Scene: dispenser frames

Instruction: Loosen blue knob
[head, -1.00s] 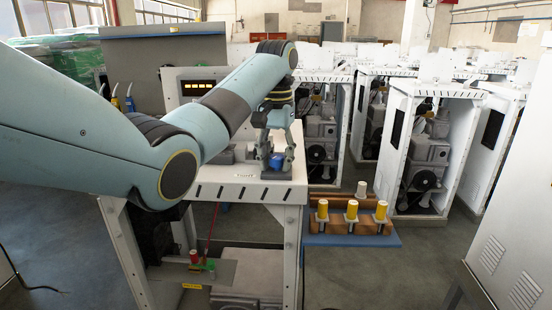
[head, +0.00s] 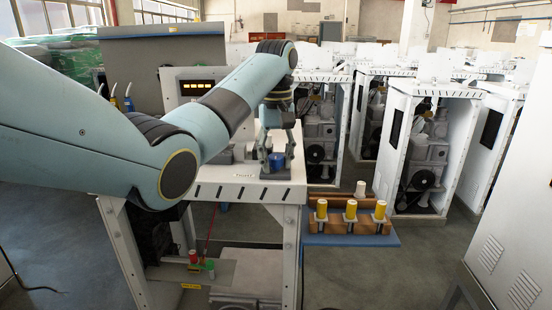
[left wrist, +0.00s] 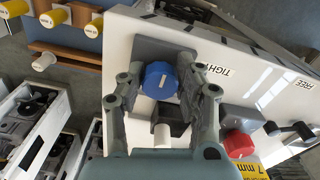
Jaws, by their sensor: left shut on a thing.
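The blue knob (left wrist: 160,80) is mounted on a dark plate on the white dispenser top. A pale mark shows on its face, and the word TIGHT is printed on the panel to its right. My left gripper (left wrist: 163,70) has its two fingers on opposite sides of the knob and is shut on it. In the head view the blue knob (head: 277,162) shows low between the fingers of my left gripper (head: 278,157), near the front right of the dispenser top. My right gripper is not in view.
A red knob (left wrist: 240,144) and a crank handle (left wrist: 290,131) are beside the blue one. The word FREE is farther right. A blue-edged shelf (head: 350,240) holds several yellow-topped pieces beside the dispenser. White cabinets (head: 425,150) stand to the right, with floor between.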

